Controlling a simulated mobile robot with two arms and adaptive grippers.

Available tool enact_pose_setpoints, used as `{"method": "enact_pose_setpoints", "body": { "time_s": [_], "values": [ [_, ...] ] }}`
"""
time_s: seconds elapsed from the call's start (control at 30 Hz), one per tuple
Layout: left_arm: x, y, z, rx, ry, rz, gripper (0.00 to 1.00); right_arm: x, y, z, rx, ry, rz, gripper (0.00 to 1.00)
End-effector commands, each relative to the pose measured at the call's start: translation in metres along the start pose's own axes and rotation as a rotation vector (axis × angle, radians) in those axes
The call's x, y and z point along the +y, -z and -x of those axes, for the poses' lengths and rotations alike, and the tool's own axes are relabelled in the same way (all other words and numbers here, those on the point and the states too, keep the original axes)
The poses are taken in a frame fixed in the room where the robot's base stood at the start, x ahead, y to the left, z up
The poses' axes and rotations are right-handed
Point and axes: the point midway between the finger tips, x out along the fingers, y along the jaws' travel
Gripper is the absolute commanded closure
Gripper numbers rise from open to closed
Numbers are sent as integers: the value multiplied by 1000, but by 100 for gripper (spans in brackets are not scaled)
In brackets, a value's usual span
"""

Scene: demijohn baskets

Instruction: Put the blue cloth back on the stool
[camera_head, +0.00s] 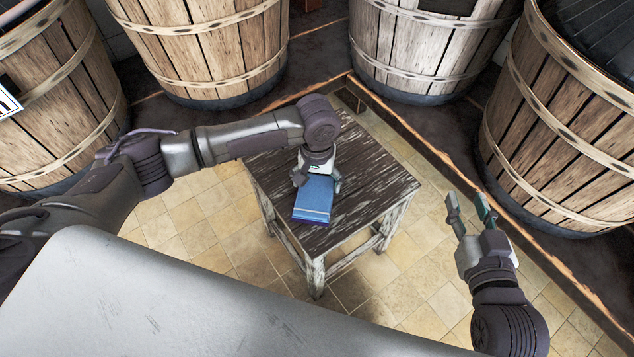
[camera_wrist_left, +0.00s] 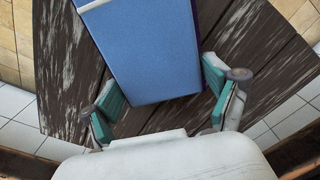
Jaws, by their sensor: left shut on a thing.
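The blue cloth (camera_head: 313,200) is a folded rectangle with a pale stripe near one end. It lies at the middle of the dark, worn wooden top of the stool (camera_head: 375,180), or just above it; I cannot tell whether it touches. My left gripper (camera_head: 316,182) points down over the stool and is shut on the cloth's far end. In the left wrist view the cloth (camera_wrist_left: 148,45) reaches between the two teal finger pads of the left gripper (camera_wrist_left: 160,105). My right gripper (camera_head: 470,212) is open and empty, to the right of the stool above the floor.
Large wooden barrels stand around: one at the left (camera_head: 60,100), two at the back (camera_head: 205,50) (camera_head: 425,50), one at the right (camera_head: 570,130). A low wooden edge (camera_head: 430,150) runs behind the stool. Tiled floor (camera_head: 205,235) is clear around the stool.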

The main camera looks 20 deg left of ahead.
Motion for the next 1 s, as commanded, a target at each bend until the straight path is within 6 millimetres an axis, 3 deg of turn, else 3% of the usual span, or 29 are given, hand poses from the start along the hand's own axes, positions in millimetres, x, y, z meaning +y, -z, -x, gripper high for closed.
{"method": "enact_pose_setpoints", "body": {
  "time_s": [0.4,0.43,0.5,1.0],
  "values": [
    [0,0,-2,0,-1,0,58,0,-3,1,-21,-1,0,60],
    [0,0,-2,0,-1,0,11,1,-4,1,-25,-2,0,60],
    [0,0,-2,0,-1,0,0,1,-4,1,-24,-2,0,60],
    [0,0,6,1,0,0,0,0,-3,2,-30,-1,0,60]
  ]
}}
